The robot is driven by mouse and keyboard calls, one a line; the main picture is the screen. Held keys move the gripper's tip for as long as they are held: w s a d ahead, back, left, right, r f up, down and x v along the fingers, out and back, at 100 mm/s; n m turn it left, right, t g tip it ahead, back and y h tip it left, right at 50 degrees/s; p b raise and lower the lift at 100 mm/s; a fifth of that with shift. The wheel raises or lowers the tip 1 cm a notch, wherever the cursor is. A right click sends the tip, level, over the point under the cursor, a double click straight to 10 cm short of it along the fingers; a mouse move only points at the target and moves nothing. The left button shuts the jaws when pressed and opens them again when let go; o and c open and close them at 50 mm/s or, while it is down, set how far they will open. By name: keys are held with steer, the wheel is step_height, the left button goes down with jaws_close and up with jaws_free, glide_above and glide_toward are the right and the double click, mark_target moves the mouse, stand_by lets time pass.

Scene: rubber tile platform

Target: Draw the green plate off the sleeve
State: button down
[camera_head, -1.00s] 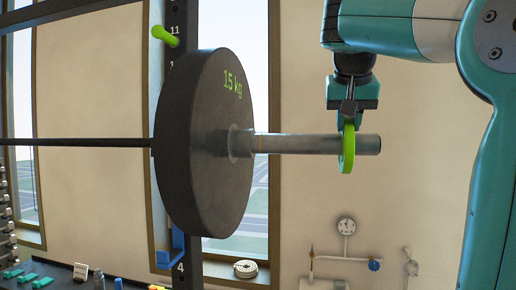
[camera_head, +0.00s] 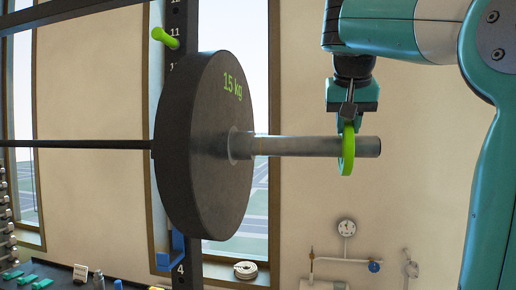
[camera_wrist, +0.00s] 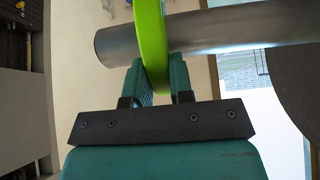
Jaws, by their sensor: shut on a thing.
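The green plate (camera_head: 347,150) is a small thin disc around the grey sleeve (camera_head: 300,145), close to the sleeve's free right end. My gripper (camera_head: 348,118) comes down from above and is shut on the plate's upper rim. In the wrist view the green plate (camera_wrist: 152,45) stands between my two teal fingers (camera_wrist: 163,78). The bare end of the sleeve (camera_wrist: 118,45) sticks out past it. The plate's lower part is out of the wrist view.
A large black 15 kg plate (camera_head: 205,150) sits on the inner part of the bar, left of a bare stretch of sleeve. A dark rack post (camera_head: 183,30) with a green peg (camera_head: 165,38) stands behind it. The space right of the sleeve's end is free up to my arm.

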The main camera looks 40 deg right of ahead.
mark_target(378, 138)
steer(key=shift+s+d+f+b, duration=0.1)
steer(key=shift+s+d+b, duration=1.35)
steer(key=shift+s+b, duration=0.35)
steer(key=shift+s+d, duration=0.15)
steer(key=shift+s, duration=0.05)
steer(key=shift+r, duration=0.2)
steer(key=shift+s+d+f+b, duration=0.2)
steer(key=shift+s+d+b, duration=0.35)
steer(key=shift+b, duration=0.55)
steer(key=s+d+b, duration=0.1)
steer(key=b, duration=0.1)
steer(key=s+b, duration=0.2)
steer(key=shift+d+r, duration=0.2)
steer(key=shift+d, duration=0.2)
